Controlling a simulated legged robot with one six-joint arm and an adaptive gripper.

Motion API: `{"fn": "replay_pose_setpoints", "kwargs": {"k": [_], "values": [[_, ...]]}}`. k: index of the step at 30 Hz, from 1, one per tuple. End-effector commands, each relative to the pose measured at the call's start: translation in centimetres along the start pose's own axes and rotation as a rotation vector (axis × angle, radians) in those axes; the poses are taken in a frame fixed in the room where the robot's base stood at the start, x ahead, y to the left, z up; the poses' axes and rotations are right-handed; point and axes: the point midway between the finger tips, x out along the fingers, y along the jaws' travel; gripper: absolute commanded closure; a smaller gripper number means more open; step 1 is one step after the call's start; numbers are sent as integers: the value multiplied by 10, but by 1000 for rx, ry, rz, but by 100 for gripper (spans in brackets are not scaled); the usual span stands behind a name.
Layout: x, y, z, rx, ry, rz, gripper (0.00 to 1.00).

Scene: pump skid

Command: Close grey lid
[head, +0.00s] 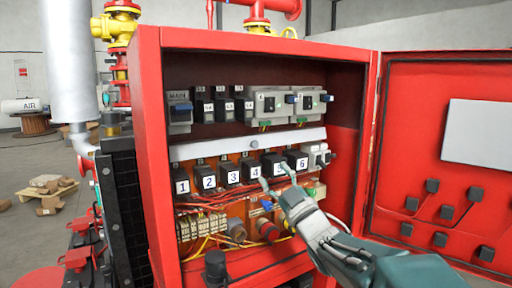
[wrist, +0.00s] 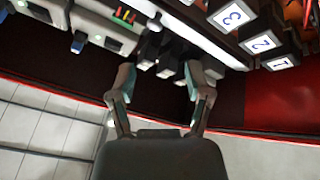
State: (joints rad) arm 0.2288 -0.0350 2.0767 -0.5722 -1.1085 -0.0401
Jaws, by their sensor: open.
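A long light grey strip (head: 250,143) with a round knob at its middle runs above the row of numbered black blocks (head: 231,175) in the red cabinet. Grey boxes with small windows (head: 270,104) sit at the right of the upper row, and a grey box marked MAIN (head: 179,112) at its left. I cannot tell for sure which is the grey lid. My gripper (head: 274,175) is open, its fingertips in front of blocks 4 to 6. In the wrist view my gripper (wrist: 160,70) has its fingers apart with nothing held. Contact cannot be told.
The open red cabinet door (head: 420,150) stands to the right, with small black blocks on it. Wires and terminals (head: 200,222) fill the lower cabinet. The red left wall (head: 150,150) and bottom edge frame the opening. A grey pipe (head: 68,70) stands left.

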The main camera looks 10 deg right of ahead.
Motion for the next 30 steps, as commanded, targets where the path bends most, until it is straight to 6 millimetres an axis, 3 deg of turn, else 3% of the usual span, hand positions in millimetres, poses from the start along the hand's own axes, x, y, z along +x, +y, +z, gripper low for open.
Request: {"fn": "replay_pose_setpoints", "kwargs": {"k": [9, 16, 20, 30], "values": [[-6, 8, -7, 504, -87, -2, 36], [-3, 9, -7, 605, -104, 4, 36], [14, 8, -6, 604, -103, 2, 36], [75, 6, 0, 602, -102, 2, 36]]}}
